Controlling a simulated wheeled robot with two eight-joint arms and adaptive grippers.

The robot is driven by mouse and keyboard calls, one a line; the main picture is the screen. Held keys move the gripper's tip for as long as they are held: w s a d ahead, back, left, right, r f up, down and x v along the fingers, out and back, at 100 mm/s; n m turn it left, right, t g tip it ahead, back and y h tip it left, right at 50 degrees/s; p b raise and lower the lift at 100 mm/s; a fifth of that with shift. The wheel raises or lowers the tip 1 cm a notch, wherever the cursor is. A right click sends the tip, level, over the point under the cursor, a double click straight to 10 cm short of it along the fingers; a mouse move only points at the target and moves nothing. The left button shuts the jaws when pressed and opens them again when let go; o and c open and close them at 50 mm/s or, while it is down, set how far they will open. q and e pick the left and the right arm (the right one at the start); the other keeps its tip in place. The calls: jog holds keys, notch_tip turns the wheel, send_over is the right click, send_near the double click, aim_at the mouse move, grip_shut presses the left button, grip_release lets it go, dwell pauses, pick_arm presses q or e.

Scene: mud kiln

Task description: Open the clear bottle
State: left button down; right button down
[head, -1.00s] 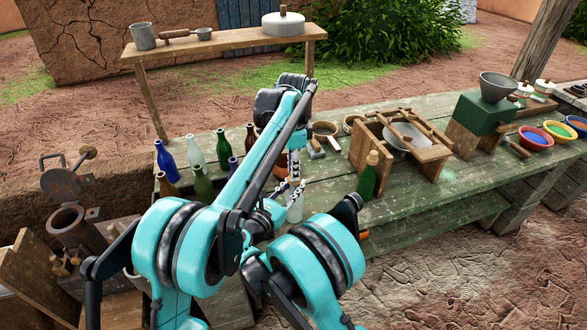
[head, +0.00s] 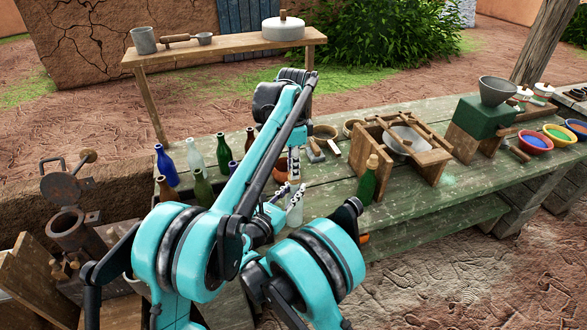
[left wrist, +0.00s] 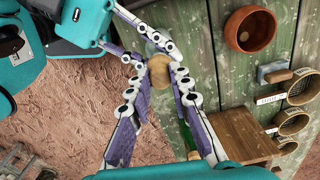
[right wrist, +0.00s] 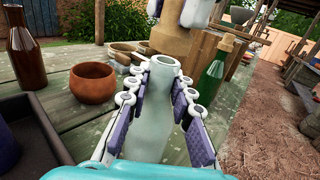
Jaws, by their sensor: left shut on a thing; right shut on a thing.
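The clear bottle (right wrist: 150,115) stands roughly upright between the fingers of my right gripper (right wrist: 155,95), which is shut on its body. Its open mouth shows at the top in the right wrist view. My left gripper (left wrist: 158,75) is shut on a tan cork stopper (left wrist: 158,68). In the right wrist view the stopper (right wrist: 171,38) appears above and behind the bottle mouth, apart from it. In the head view the bottle (head: 295,212) shows beside my right gripper (head: 280,203), with my left gripper (head: 294,165) above it, partly hidden by my arm.
A corked green bottle (head: 368,185) and a wooden frame (head: 430,162) stand right on the green table (head: 330,205). Several coloured bottles stand left, including a blue one (head: 166,168). A terracotta bowl (right wrist: 92,82) sits near the clear bottle.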

pick_arm(q)
jog(key=shift+r, duration=2)
pick_arm(e)
jog(key=c, duration=1.2)
grip_release()
